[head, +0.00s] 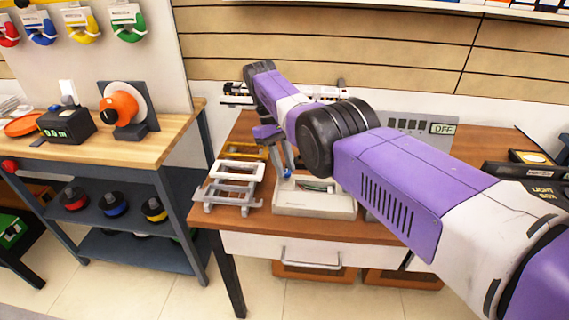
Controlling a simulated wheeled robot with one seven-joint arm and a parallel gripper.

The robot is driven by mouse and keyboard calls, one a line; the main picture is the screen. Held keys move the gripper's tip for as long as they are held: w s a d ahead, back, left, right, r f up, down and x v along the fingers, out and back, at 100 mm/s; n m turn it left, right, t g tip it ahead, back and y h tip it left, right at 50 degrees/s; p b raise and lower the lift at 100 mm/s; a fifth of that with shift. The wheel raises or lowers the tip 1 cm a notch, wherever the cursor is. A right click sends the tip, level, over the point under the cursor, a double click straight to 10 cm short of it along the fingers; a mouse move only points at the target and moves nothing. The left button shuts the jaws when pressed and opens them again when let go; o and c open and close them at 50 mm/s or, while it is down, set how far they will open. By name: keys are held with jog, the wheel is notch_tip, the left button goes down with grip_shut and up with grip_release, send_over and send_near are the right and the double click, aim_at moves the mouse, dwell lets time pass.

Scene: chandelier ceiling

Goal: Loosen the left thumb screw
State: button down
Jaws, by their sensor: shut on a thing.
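My gripper (287,169) hangs down at the left end of the pale grey box (315,208) on the brown table. Its fingers are shut on a small blue piece (288,174) at the box's left side, which appears to be the left thumb screw. The piece is tiny in the head view, and the exact contact between fingers and screw is hard to make out. The box is open at the top, with a small greenish part (318,186) inside.
A white rack (235,182) stands close to the left of the box, with a yellow-brown frame (250,151) behind it. A panel reading OFF (441,129) stands at the back right. A light box (520,175) is at the far right. A wooden workbench (130,146) stands left.

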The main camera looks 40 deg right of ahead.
jog(key=c, duration=1.2)
grip_release()
jog(key=shift+r, duration=0.1)
